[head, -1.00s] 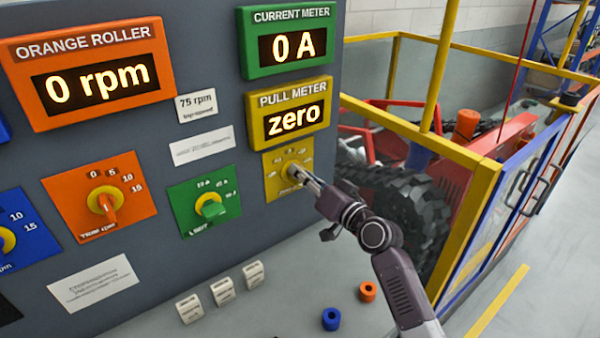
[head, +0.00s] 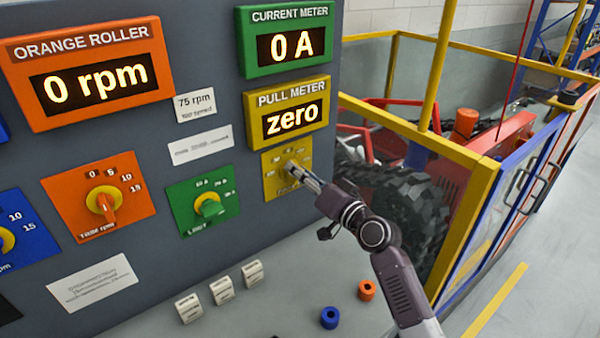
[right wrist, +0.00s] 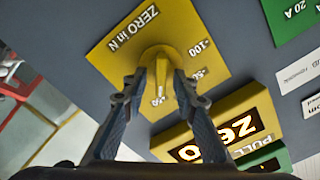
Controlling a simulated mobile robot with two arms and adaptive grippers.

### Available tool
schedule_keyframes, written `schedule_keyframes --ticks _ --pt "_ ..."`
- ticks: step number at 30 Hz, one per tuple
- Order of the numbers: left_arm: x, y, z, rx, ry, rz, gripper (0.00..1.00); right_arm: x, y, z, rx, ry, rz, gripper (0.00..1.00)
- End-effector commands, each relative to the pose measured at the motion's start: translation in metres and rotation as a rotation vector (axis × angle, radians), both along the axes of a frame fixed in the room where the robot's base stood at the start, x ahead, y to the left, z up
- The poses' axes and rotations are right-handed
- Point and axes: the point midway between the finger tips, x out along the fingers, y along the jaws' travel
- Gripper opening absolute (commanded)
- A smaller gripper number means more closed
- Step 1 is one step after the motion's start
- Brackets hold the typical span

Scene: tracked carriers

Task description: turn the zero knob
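The yellow zero knob (right wrist: 160,58) sits on a yellow plate (right wrist: 116,60) marked "ZERO in N" in the right wrist view. In the head view the same plate (head: 271,184) is below the yellow pull meter (head: 289,115), which reads "zero". My left gripper is not in view.
A blue ring (head: 330,317) and an orange ring (head: 367,289) lie on the grey shelf below. A yellow-framed enclosure (head: 470,180) stands close to the right of my arm.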

Motion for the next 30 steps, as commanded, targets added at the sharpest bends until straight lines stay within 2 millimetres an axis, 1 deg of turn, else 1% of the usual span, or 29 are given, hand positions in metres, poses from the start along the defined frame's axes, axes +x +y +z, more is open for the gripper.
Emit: schedule_keyframes --ticks 6,10,14,21,24,30 --pt "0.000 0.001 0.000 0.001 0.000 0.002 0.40 -0.001 -0.001 0.000 -0.001 -0.001 0.000 0.26" --pt "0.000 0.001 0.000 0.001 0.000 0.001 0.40 -0.009 -0.007 -0.001 -0.002 -0.001 -0.001 0.26" --pt "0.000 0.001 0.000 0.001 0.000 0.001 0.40 -0.026 -0.021 -0.002 -0.005 0.000 -0.002 0.26" --pt "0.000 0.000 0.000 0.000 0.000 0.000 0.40 -0.068 -0.050 -0.002 -0.005 0.000 0.000 0.26" --pt "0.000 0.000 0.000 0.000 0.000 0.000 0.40 -0.082 -0.060 -0.001 -0.003 0.001 0.000 0.26" --pt "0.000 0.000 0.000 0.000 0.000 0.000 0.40 -0.096 -0.070 -0.001 -0.002 0.001 0.000 0.26"
